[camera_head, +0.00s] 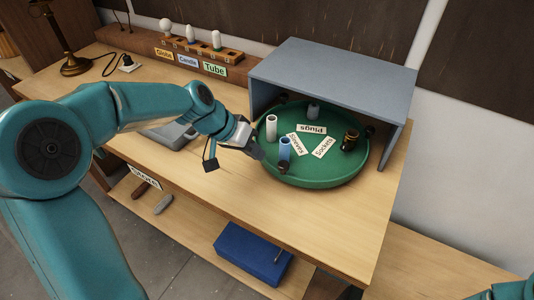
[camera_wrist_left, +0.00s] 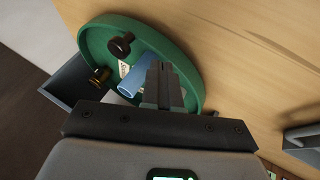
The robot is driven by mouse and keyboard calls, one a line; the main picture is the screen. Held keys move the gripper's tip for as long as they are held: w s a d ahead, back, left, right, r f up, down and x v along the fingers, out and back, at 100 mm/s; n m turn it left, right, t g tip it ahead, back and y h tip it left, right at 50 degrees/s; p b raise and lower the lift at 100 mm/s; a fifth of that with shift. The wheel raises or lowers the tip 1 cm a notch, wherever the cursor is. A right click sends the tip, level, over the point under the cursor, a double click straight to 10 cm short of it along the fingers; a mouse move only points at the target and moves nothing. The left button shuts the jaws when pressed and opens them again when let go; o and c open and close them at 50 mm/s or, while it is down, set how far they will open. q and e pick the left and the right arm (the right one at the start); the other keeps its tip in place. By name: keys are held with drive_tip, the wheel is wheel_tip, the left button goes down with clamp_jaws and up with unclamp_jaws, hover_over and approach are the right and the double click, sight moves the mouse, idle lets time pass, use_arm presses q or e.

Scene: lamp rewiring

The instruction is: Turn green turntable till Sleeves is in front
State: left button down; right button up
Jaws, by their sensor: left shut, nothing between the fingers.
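The green turntable (camera_head: 322,176) stands partly under a grey shelf, its near side outside. It also shows in the wrist view (camera_wrist_left: 184,62). White cards read Plugs (camera_head: 312,129), Sockets (camera_head: 324,147) and, less clearly, Sleeves (camera_head: 295,146). The Sleeves card lies left of centre, beside a white cylinder (camera_head: 271,128) and a blue cylinder (camera_head: 285,148). A dark knob (camera_head: 282,168) is at the near-left rim; the wrist view shows a dark knob (camera_wrist_left: 121,45). My left gripper (camera_head: 258,153) is shut and empty at the turntable's left edge; contact is unclear. My right gripper is out of view.
The grey shelf (camera_head: 335,72) covers the turntable's back. A brass socket (camera_head: 350,140) stands on its right side. A rack with bulbs (camera_head: 200,48) is at the back left, a lamp (camera_head: 72,62) far left. The table front is clear.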

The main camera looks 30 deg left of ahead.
use_arm(q)
drive_tip(key=d, duration=0.3)
drive_tip(key=shift+d+f+p, duration=0.1)
drive_tip(key=shift+d+p, duration=0.15)
drive_tip(key=shift+p, duration=0.05)
drive_tip(key=shift+w, duration=0.1)
drive_tip(key=shift+d, duration=0.1)
